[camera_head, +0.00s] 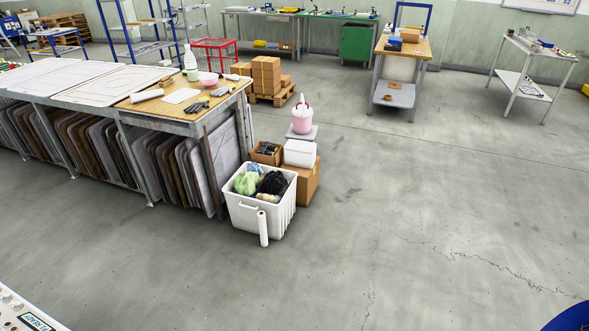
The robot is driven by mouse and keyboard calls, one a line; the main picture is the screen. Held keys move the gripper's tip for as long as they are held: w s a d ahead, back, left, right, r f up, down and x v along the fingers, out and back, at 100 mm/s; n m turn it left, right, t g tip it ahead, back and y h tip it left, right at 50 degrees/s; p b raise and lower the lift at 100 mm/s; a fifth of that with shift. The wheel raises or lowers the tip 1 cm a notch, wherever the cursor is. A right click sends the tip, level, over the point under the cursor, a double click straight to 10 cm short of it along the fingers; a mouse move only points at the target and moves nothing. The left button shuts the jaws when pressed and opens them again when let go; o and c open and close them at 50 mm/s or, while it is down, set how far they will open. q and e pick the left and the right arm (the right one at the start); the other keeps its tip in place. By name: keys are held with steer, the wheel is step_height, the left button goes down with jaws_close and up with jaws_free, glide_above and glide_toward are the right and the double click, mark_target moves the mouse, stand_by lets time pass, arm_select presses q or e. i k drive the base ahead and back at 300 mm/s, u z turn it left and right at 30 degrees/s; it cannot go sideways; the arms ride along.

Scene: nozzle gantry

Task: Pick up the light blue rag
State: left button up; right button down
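A white plastic bin (244,214) stands on the floor at the end of the long workbench and holds a pile of crumpled cloths. A small light blue patch (256,168) at the back of the pile looks like the light blue rag, mostly covered by the others. A light green cloth (246,184) lies at the left and a black one (272,183) at the right. Neither of my grippers is in view.
A long workbench (172,119) with upright panels stored under it stands left of the bin. Cardboard boxes (308,184), a white box and a pink bucket (302,121) stand behind the bin. The floor in front and to the right is clear.

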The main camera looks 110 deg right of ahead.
mark_target(253, 167)
steer(key=z, duration=4.15)
steer(key=i, duration=4.3)
steer(key=u, duration=2)
